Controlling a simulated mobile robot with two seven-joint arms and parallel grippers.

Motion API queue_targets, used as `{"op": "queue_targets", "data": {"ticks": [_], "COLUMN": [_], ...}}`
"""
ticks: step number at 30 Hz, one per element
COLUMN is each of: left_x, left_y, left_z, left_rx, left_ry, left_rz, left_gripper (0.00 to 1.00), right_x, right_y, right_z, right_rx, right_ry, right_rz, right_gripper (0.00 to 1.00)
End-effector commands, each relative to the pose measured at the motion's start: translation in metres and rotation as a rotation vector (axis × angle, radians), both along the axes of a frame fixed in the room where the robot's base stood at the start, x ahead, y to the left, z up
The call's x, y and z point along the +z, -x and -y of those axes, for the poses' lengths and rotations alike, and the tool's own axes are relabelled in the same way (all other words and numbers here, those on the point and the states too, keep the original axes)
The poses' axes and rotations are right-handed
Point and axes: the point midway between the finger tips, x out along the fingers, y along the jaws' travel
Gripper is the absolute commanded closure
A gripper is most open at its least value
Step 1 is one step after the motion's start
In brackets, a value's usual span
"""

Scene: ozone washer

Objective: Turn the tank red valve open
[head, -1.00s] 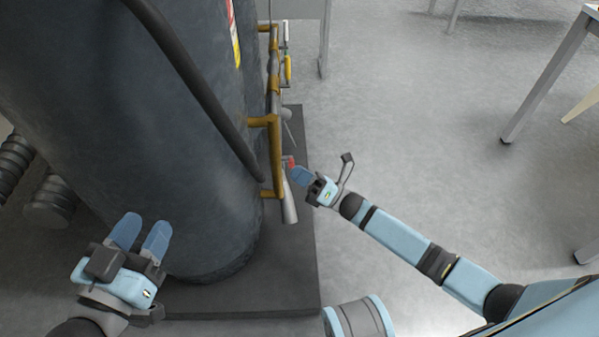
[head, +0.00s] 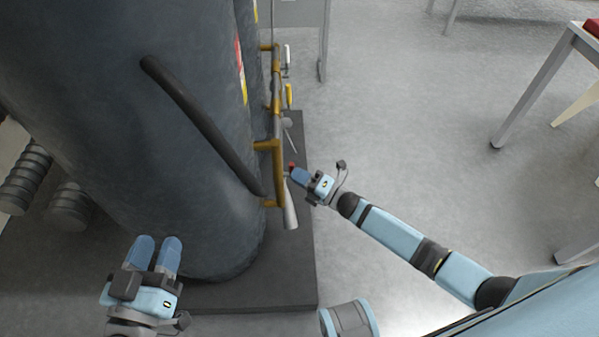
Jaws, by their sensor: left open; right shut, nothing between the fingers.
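The tank (head: 150,120) is a large dark grey cylinder filling the left of the head view. The red valve (head: 291,165) shows as a small red part low on the pipework at the tank's right side, mostly hidden behind my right gripper. My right gripper (head: 296,174) is shut and empty, its blue fingertips right at the red part; whether they touch cannot be told. My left gripper (head: 158,248) is open and empty, in front of the tank's lower front, away from the valve.
Yellow-brown pipe brackets (head: 277,165) and a grey nozzle (head: 290,207) stand close to my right gripper. A black hose (head: 200,120) runs down the tank. The tank stands on a dark base plate (head: 290,275). Open floor (head: 410,130) lies right; a table leg (head: 535,85) stands far right.

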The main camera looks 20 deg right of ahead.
Motion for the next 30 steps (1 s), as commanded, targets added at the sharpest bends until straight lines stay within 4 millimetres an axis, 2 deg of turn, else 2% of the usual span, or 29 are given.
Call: {"op": "queue_targets", "data": {"ticks": [1, 6, 12, 30], "left_x": [-0.005, -0.033, -0.049, -0.058], "left_y": [0.001, 0.004, 0.008, 0.010], "left_z": [-0.004, -0.014, -0.021, -0.024], "left_rx": [0.010, 0.032, 0.043, 0.048], "left_ry": [-0.027, -0.101, -0.142, -0.162], "left_rz": [-0.046, -0.163, -0.226, -0.261], "left_gripper": [0.57, 0.57, 0.57, 0.57], "right_x": [0.009, 0.011, 0.012, 0.013], "right_y": [-0.002, -0.008, -0.013, -0.016], "right_z": [-0.001, 0.001, 0.002, 0.003], "right_rx": [0.002, 0.003, 0.002, 0.003], "right_ry": [-0.008, -0.037, -0.048, -0.049], "right_rz": [-0.028, -0.131, -0.164, -0.161], "right_gripper": [1.00, 1.00, 1.00, 1.00]}}
